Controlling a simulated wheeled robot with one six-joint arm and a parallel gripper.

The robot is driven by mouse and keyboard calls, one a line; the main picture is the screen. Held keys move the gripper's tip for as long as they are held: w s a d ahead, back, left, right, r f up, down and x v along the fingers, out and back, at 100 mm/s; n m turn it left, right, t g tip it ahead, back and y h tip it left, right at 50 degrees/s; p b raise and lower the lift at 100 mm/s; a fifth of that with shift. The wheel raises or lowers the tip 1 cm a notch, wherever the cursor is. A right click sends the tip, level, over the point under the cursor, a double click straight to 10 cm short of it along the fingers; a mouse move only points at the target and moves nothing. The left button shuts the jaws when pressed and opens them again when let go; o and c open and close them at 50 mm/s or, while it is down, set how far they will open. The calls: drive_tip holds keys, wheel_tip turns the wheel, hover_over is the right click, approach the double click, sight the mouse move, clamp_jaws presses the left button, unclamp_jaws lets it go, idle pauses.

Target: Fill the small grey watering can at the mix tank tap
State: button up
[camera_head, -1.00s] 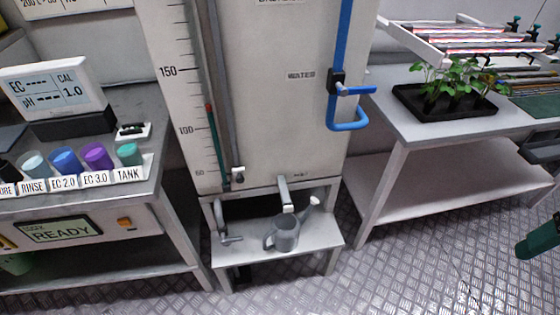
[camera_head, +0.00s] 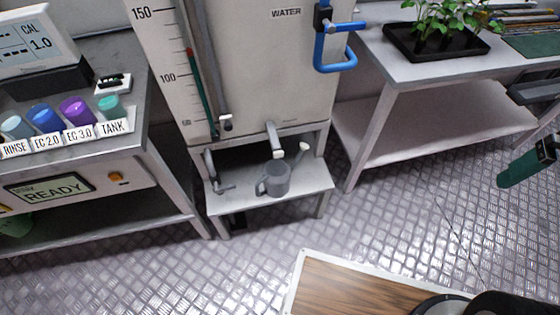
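The small grey watering can (camera_head: 273,180) stands upright on the low grey stand (camera_head: 306,187) in front of the mix tank. Its handle is on the left and its spout points up to the right. The mix tank (camera_head: 262,75) is a tall pale box with a level scale on its left side. The tank tap (camera_head: 273,138) sticks out low on its front, with its pale outlet just above the can. I cannot tell whether the outlet is exactly over the opening. No water stream shows.
A bench (camera_head: 150,160) with a meter and labelled cups stands left. A table (camera_head: 420,70) with a black plant tray (camera_head: 400,45) stands right. Metal floor (camera_head: 260,255) in front of the stand is clear.

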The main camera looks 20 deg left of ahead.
clamp_jaws()
idle(1.6)
